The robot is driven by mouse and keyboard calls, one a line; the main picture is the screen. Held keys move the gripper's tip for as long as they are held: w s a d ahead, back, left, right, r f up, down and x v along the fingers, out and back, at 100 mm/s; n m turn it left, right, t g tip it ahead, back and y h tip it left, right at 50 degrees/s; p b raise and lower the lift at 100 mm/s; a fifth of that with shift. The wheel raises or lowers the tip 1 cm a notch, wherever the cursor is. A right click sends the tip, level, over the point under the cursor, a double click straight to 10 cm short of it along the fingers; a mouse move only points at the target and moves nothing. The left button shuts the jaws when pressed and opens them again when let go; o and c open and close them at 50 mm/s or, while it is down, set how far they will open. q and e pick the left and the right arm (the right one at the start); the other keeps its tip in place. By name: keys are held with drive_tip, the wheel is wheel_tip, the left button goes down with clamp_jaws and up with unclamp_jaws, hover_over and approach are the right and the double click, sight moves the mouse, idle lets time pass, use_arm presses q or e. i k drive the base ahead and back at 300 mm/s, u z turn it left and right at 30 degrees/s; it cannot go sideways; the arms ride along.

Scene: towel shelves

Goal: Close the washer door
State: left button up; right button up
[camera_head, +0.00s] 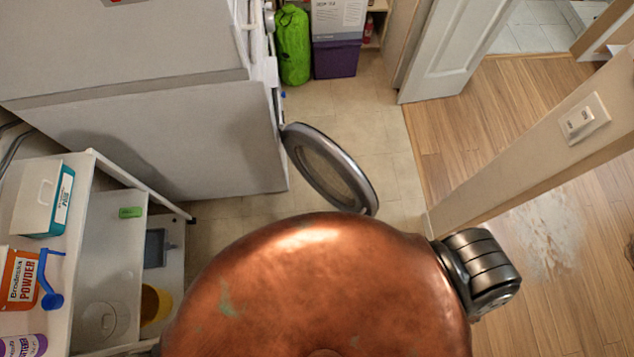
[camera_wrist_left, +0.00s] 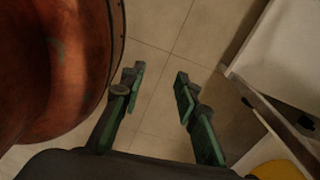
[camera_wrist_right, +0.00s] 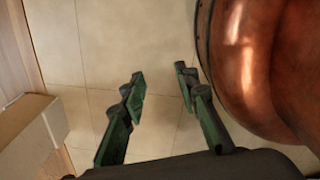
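The washer (camera_head: 170,140) is a large white machine at the upper left of the head view, seen from above and from its side. Its round door (camera_head: 330,170), with a grey rim and dark glass, stands swung open from the front, out over the tiled floor. My left gripper (camera_wrist_left: 158,82) shows in the left wrist view with its green fingers apart and nothing between them. My right gripper (camera_wrist_right: 160,85) shows in the right wrist view, also with fingers apart and empty. Both point at bare floor tiles; neither fingertip shows in the head view.
A white shelf cart (camera_head: 115,260) with a powder box (camera_head: 20,280) stands at the left. A wall end (camera_head: 530,150) with a switch stands at the right. A green bag (camera_head: 292,45) and a purple bin (camera_head: 336,58) are at the back. Tiled floor beyond the door is clear.

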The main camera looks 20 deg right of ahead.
sight(332, 172)
drive_tip(key=k, duration=0.95)
drive_tip(key=z, duration=0.4)
drive_tip(key=i, duration=0.65)
drive_tip(key=u, duration=1)
drive_tip(key=k, duration=0.55)
drive_tip(key=z, duration=1.05)
